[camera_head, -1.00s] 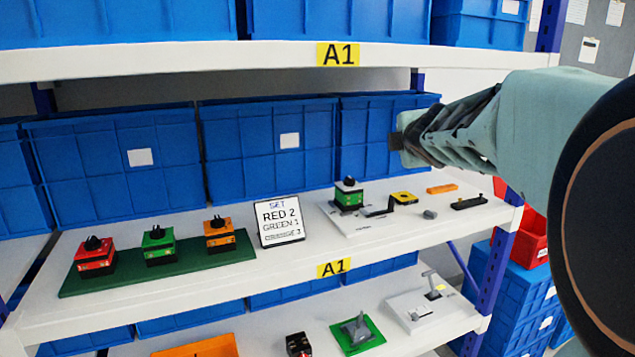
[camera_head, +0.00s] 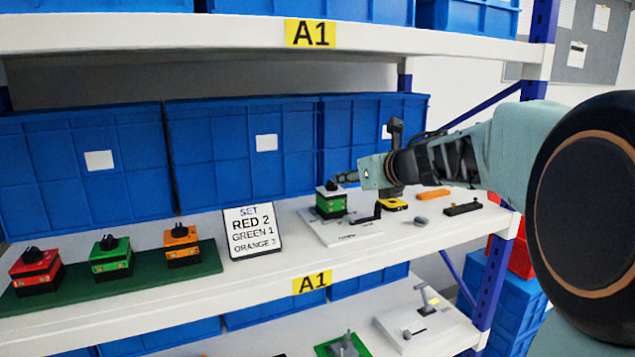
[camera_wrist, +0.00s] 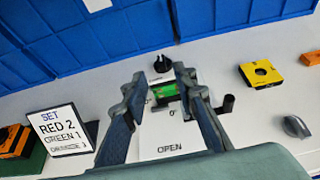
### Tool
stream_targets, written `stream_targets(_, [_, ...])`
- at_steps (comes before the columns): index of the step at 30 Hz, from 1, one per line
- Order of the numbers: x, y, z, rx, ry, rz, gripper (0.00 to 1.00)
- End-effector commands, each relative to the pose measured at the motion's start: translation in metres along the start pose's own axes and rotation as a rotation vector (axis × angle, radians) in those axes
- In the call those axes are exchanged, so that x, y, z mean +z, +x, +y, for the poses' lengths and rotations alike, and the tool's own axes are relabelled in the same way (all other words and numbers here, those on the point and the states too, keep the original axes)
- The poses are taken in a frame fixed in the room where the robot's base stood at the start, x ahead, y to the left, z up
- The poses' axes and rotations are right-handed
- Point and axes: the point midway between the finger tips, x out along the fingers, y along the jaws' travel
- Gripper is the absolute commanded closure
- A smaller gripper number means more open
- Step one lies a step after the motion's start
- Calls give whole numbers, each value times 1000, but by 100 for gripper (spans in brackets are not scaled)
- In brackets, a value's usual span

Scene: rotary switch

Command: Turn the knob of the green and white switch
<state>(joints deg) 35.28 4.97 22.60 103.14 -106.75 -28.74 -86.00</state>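The green and white switch (camera_head: 331,203) stands on a white plate (camera_head: 352,236) on the middle shelf, with a black knob on top. In the wrist view, its black knob (camera_wrist: 162,63) and green body (camera_wrist: 166,90) show in the gap between my fingers. My gripper (camera_head: 345,179) is just above and to the right of the switch in the head view. In the wrist view my gripper (camera_wrist: 160,78) is open, with its two fingers apart and nothing held. I cannot tell whether a finger touches the knob.
A sign (camera_head: 252,231) stands left of the switch. Farther left, red, green and orange switches sit on a green board (camera_head: 110,282). A lever (camera_head: 364,217), a yellow block (camera_head: 391,204) and a grey knob (camera_head: 421,221) lie to the right. Blue bins (camera_head: 240,170) stand behind.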

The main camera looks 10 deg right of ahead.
Motion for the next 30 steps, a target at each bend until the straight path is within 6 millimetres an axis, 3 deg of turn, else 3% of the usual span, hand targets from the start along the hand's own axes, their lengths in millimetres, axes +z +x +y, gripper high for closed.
stream_targets(6, [0,39,0,1,2,0,74])
stream_targets(12, [0,64,0,0,2,-1,74])
stream_targets(18, [0,74,0,-1,3,-2,74])
stream_targets(27, [1,75,-1,-2,3,-2,74])
stream_targets(30, [1,75,-1,-2,3,-2,85])
